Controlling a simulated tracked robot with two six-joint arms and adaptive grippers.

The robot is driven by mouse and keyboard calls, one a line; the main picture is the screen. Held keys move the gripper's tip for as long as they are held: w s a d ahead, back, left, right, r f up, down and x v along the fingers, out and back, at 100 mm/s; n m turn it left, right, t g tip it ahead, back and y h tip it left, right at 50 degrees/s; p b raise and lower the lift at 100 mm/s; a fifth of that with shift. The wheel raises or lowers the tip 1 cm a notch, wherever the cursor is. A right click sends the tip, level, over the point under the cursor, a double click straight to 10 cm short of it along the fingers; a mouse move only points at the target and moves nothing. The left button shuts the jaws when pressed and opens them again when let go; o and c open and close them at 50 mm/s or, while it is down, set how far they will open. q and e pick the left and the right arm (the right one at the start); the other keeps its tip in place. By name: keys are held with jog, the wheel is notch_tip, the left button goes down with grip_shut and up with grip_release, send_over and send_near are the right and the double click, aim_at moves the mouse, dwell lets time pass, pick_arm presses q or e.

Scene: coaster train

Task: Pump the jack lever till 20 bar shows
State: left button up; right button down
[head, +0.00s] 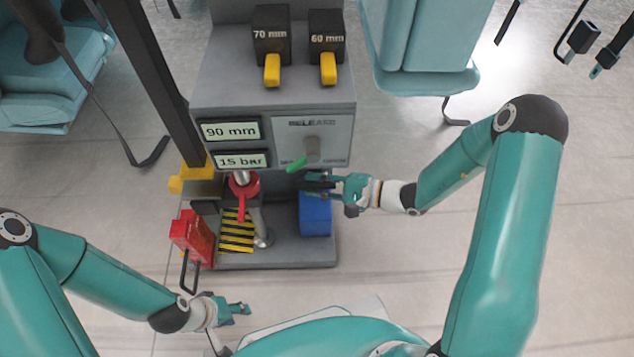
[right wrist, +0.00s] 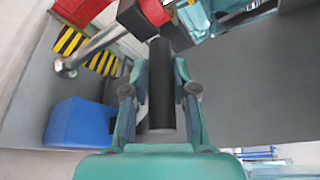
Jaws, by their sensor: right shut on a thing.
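The jack (head: 243,185) has a red collar on a metal rod, low in the grey stand. Its display (head: 241,160) reads 15 bar. My right gripper (head: 322,184) is at the right of the jack, below the panel. In the right wrist view, its fingers are shut on the black grip of the jack lever (right wrist: 161,85). The lever runs from the gripper toward the red part of the jack (right wrist: 140,15). My left gripper (head: 236,309) hangs low in front of the stand with nothing visible in it; its finger gap is unclear.
Another display (head: 230,130) reads 90 mm. A release panel (head: 312,140) has a green-tipped handle (head: 297,164). A blue block (head: 315,215) sits under my right gripper. A red box (head: 192,238) stands at left. Teal seats (head: 425,75) stand behind.

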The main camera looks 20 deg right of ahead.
jog(key=shift+s+a+f+b, duration=0.15)
jog(key=shift+s+f+b, duration=0.25)
jog(key=shift+s+f, duration=0.15)
jog(key=shift+s+a+f+b, duration=0.15)
jog(key=shift+s+f+b, duration=0.2)
jog(key=shift+s+f, duration=0.15)
jog(key=c, duration=0.9)
grip_release()
pick_arm(q)
jog(key=shift+s+f, duration=0.25)
jog(key=shift+f, duration=0.3)
jog(key=shift+s+f, duration=0.25)
jog(key=shift+f, duration=0.3)
pick_arm(e)
jog(key=shift+d, duration=0.1)
jog(key=v, duration=1.1)
jog(key=shift+s+d+r, duration=0.1)
jog(key=shift+s+d, duration=0.15)
jog(key=shift+d, duration=0.05)
